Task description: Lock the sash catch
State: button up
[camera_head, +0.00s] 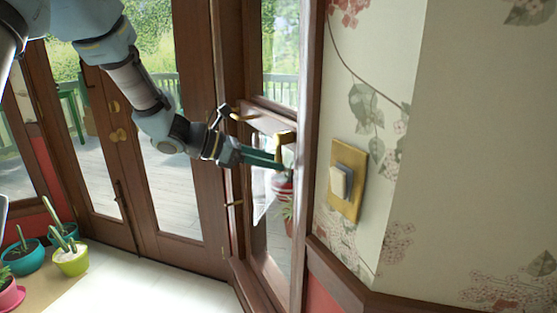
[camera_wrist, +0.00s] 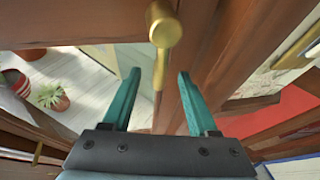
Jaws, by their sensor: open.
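The sash window (camera_head: 273,103) has a dark wooden frame right of the glazed doors. A brass fitting (camera_head: 285,145), seemingly the sash catch, sits on it beside my gripper. My gripper (camera_head: 268,160) reaches right toward the window with its green fingers. In the wrist view a brass knob with a thin stem (camera_wrist: 163,30) lies just beyond the fingertips, in line with the gap. I cannot tell whether a finger touches the brass.
A light switch on a brass plate (camera_head: 349,180) is on the floral wall at right. Potted cacti (camera_head: 70,258) stand on the floor at left. The pale floor (camera_head: 150,285) is clear.

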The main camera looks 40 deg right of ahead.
jog(key=shift+x, duration=1.35)
jog(key=shift+c, duration=0.2)
grip_shut()
